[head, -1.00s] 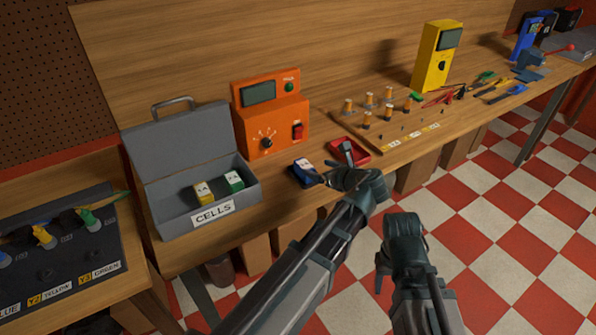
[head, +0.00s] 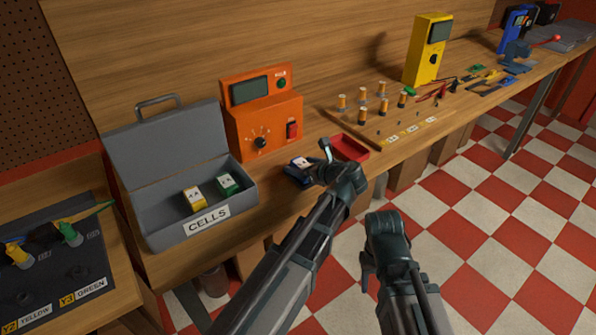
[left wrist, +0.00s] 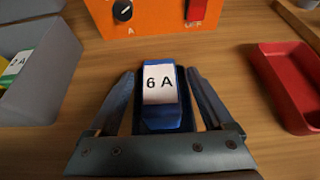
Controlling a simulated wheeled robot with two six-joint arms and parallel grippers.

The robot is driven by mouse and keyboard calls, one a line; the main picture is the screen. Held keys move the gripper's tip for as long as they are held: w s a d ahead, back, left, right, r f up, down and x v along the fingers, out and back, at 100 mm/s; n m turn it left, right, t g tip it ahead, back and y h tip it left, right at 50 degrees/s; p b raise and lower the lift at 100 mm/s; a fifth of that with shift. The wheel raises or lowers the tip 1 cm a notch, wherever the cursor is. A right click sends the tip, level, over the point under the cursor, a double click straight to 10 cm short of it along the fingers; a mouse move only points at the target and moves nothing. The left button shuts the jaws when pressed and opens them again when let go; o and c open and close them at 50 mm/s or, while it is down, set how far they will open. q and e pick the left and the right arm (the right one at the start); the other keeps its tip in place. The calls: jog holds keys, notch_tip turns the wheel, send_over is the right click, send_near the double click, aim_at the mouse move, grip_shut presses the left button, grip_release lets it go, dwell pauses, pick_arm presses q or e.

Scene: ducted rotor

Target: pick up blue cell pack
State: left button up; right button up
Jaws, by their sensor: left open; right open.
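The blue cell pack (head: 298,169) lies on the bench in front of the orange power unit. In the left wrist view the blue cell pack (left wrist: 160,88) has a white label reading "6 A". My left gripper (head: 312,170) is open. In the left wrist view its fingers (left wrist: 160,97) stand on both sides of the pack, with a gap visible on each side. The far end of the pack reaches beyond the fingertips. My right gripper (head: 370,268) is open and empty, held over the floor in front of the bench.
The orange unit (head: 240,112) stands behind the pack. A red tray (head: 362,155) is close on the right. The grey CELLS box (head: 165,219), with a yellow pack (head: 193,199) and a green pack (head: 229,185), is on the left.

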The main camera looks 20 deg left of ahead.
pick_arm(q)
jog(key=shift+s+d, duration=0.1)
jog(key=shift+c, duration=0.3)
grip_shut()
jog(key=shift+r, duration=0.25)
pick_arm(e)
jog(key=shift+r, duration=0.2)
